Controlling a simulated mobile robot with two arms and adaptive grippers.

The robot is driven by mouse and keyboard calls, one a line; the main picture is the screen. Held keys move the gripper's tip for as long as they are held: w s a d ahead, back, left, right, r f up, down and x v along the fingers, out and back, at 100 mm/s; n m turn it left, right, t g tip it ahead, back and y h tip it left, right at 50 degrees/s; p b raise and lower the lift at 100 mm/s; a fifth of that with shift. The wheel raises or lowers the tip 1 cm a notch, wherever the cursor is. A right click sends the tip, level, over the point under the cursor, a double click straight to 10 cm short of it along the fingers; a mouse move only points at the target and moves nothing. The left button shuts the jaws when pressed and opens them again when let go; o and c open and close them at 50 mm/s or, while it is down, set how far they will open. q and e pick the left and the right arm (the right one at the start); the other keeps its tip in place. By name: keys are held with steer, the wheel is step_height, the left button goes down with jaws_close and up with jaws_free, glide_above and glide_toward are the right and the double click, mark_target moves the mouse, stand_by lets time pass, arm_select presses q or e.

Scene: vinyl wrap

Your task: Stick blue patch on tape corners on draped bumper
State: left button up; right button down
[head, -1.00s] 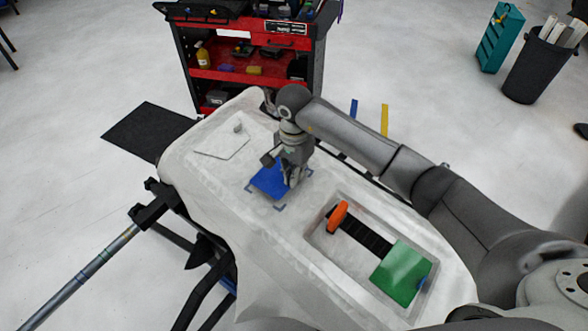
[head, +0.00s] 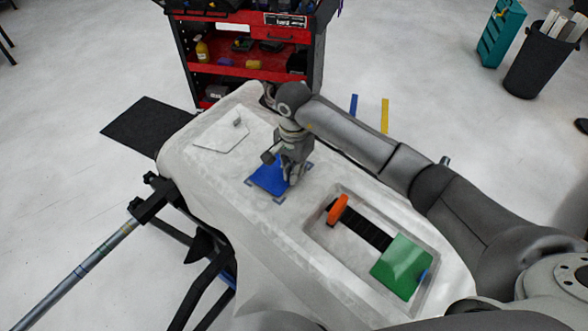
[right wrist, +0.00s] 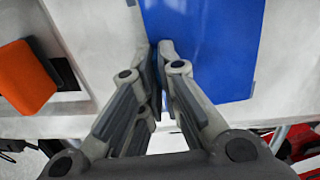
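The blue patch (head: 267,179) lies on the white-draped bumper (head: 229,195), between dark tape corners (head: 279,199) that show just outside its edges. My right gripper (head: 292,181) points down at the patch's right side. In the right wrist view its fingers (right wrist: 161,48) are together, with their tips over the left edge of the blue patch (right wrist: 205,45). I see no gap between the tips; whether they pinch the patch or only press on it, I cannot tell. The gripper hides part of the patch. My left gripper is not in view.
A recessed tray (head: 317,226) in the drape holds an orange-handled tool (head: 339,210), a black strip (head: 366,231) and a green sheet (head: 402,266). A white card (head: 220,137) lies at the far left. A red tool cart (head: 252,66) stands behind the bumper.

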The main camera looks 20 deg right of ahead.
steer(key=shift+f+b, duration=0.65)
steer(key=shift+b, duration=0.05)
stand_by(1.6)
steer(key=c, duration=1.6)
jaws_free()
steer(key=shift+o, duration=0.2)
step_height(320, 180, up, 12)
